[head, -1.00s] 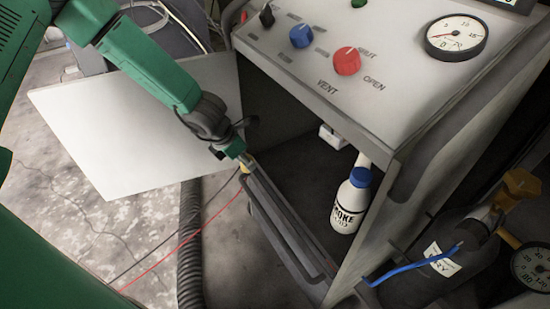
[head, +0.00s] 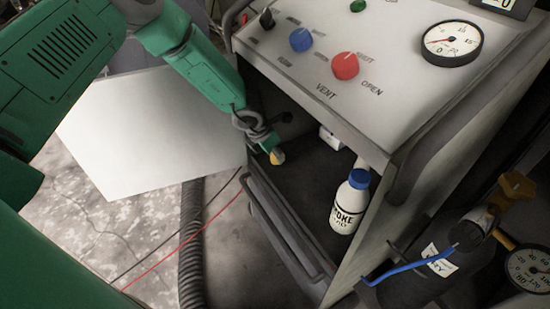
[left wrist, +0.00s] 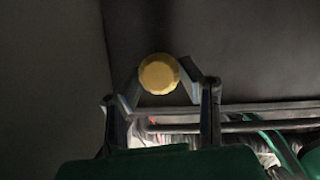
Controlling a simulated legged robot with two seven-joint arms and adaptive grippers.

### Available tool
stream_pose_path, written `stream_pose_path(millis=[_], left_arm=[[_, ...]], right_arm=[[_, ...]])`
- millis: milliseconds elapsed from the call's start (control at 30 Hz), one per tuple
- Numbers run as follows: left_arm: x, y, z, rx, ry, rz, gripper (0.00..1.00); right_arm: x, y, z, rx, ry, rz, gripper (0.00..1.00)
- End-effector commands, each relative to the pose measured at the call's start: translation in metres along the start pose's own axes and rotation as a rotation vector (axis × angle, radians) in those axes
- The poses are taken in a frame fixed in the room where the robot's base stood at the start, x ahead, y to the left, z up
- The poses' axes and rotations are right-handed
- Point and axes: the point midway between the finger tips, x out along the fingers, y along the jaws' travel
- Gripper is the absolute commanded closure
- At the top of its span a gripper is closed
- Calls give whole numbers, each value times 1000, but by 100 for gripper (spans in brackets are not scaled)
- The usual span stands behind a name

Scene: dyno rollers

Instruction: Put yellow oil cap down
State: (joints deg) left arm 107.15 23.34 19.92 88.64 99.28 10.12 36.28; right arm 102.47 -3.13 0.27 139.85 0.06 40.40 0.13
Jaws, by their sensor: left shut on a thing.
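The yellow oil cap (left wrist: 159,74) is round with a ridged rim and sits between the two fingertips of my left gripper (left wrist: 160,82) in the left wrist view. In the head view the yellow cap (head: 277,157) shows small at the tip of my left gripper (head: 268,147). The gripper is shut on the cap, inside the opening of the cart's dark compartment (head: 300,195). Whether the cap touches the compartment floor cannot be told. My right gripper is not in view.
A white bottle with a blue cap (head: 349,203) stands in the compartment to the right. A grey drawer front with a handle (head: 290,235) lies below the opening. The panel above has a blue knob (head: 300,40) and a red knob (head: 345,66). A white door panel (head: 150,130) stands left.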

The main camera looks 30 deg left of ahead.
Motion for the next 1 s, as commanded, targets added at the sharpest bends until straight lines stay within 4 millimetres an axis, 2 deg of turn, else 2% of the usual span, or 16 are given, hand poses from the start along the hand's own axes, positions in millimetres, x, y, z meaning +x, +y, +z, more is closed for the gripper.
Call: stream_pose_path(millis=[33,433,467,500,833,1000], left_arm=[[7,0,-2,1,-1,1,97],[9,0,-3,0,-3,0,97],[8,0,-3,0,-3,0,58],[8,0,-3,0,-3,0,47],[6,0,-2,0,-3,0,47],[-14,1,0,1,-4,0,47]], right_arm=[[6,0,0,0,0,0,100],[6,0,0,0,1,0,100],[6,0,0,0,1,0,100],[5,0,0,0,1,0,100],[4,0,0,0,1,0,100],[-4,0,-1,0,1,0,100]])
